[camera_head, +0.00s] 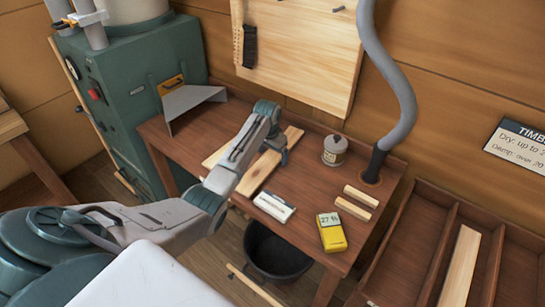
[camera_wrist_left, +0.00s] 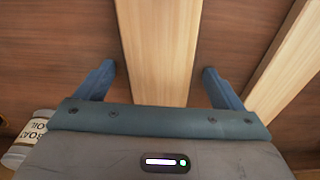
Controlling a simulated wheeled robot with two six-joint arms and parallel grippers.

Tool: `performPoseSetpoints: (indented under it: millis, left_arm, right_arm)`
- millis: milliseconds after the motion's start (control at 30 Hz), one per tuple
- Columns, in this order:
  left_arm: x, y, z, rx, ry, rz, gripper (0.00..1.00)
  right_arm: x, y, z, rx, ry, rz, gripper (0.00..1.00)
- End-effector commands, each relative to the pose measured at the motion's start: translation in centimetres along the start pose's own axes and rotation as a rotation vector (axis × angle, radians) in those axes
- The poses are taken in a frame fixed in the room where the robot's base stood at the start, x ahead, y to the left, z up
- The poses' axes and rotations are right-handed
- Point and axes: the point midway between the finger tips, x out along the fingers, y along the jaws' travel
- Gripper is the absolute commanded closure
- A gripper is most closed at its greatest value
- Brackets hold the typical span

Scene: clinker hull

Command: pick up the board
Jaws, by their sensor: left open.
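A long pale board (camera_head: 260,172) lies on the brown workbench (camera_head: 185,140). In the left wrist view the board (camera_wrist_left: 160,40) runs between my two blue fingers. My left gripper (camera_head: 275,146) is over the board in the head view, and its fingers (camera_wrist_left: 158,74) are apart, with one on each side of the board. A gap shows between each finger and the board's edges. A second pale board (camera_wrist_left: 285,60) lies beside it; in the head view it (camera_head: 213,157) is partly hidden by my left arm. My right gripper is not in view.
A tin (camera_head: 334,151), two short wood strips (camera_head: 352,208), a white labelled block (camera_head: 274,206) and a yellow meter (camera_head: 331,233) stand or lie on the bench. A grey hose (camera_head: 398,85) drops to its back right. A divided tray (camera_head: 410,255) is at right; a dark bucket (camera_head: 272,252) is below.

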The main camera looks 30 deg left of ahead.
Motion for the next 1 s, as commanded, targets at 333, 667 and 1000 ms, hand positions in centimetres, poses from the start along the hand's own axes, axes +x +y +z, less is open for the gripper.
performPoseSetpoints:
  millis: [333, 667, 1000]
  left_arm:
    - [-0.1, 0.0, 0.0, 0.000, 0.001, 0.000, 0.65]
    - [-0.4, 0.0, -0.1, 0.000, 0.003, 0.000, 0.65]
    - [-3.6, 0.7, 1.3, 0.001, 0.001, -0.001, 0.65]
  right_arm:
    - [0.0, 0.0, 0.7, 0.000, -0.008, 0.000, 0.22]
    - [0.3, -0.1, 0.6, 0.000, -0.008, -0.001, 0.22]
    - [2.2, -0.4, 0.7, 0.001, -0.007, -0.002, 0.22]
